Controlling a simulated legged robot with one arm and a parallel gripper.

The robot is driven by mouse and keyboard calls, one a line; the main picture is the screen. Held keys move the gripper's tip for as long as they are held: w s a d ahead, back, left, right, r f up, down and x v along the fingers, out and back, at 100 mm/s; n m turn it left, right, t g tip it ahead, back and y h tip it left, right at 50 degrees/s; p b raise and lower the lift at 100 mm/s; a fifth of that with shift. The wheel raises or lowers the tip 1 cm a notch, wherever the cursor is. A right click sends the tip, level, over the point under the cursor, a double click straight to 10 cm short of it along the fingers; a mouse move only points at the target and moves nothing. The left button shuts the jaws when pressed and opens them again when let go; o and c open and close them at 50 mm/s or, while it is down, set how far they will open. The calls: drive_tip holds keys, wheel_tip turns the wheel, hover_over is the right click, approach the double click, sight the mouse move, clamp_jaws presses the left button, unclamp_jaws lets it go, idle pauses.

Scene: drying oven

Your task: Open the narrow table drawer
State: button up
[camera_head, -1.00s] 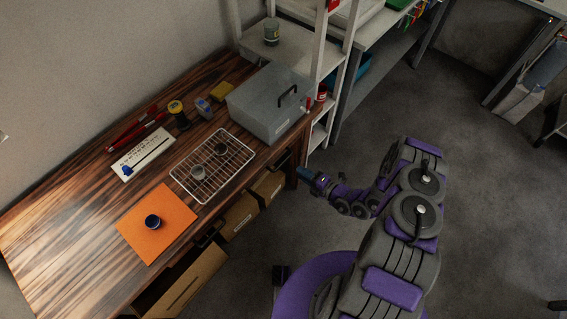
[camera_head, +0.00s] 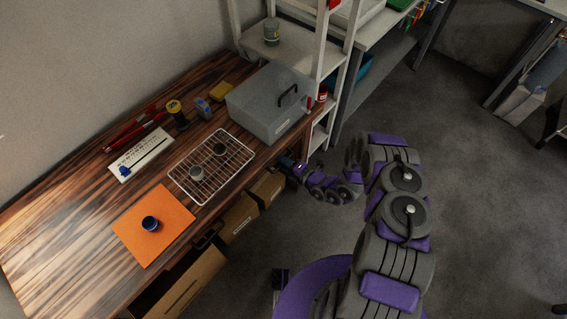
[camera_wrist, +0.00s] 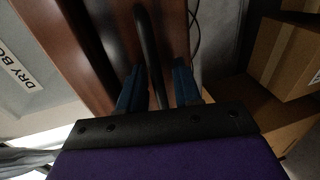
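The narrow drawer's wooden front (camera_wrist: 88,45) shows in the wrist view, with a dark bar handle (camera_wrist: 145,40) on it. My gripper (camera_wrist: 158,85) has its blue fingers on either side of the handle. The fingers are apart, with a gap visible beside the bar, so they look open around it. In the head view my gripper (camera_head: 286,163) is at the table's front edge, below the grey metal box. The drawer front there is mostly hidden by the gripper and the tabletop. I see no clear opening at the drawer.
The wooden table (camera_head: 75,210) carries the grey box (camera_head: 268,103), a wire rack (camera_head: 200,192) and an orange mat (camera_head: 135,238). Cardboard boxes (camera_head: 240,217) sit below its front edge. A white shelf (camera_head: 322,130) stands beyond its right end. The floor to the right is clear.

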clamp_jaws()
drive_tip(key=shift+s+d, duration=0.1)
drive_tip(key=shift+d, duration=0.05)
idle(0.4)
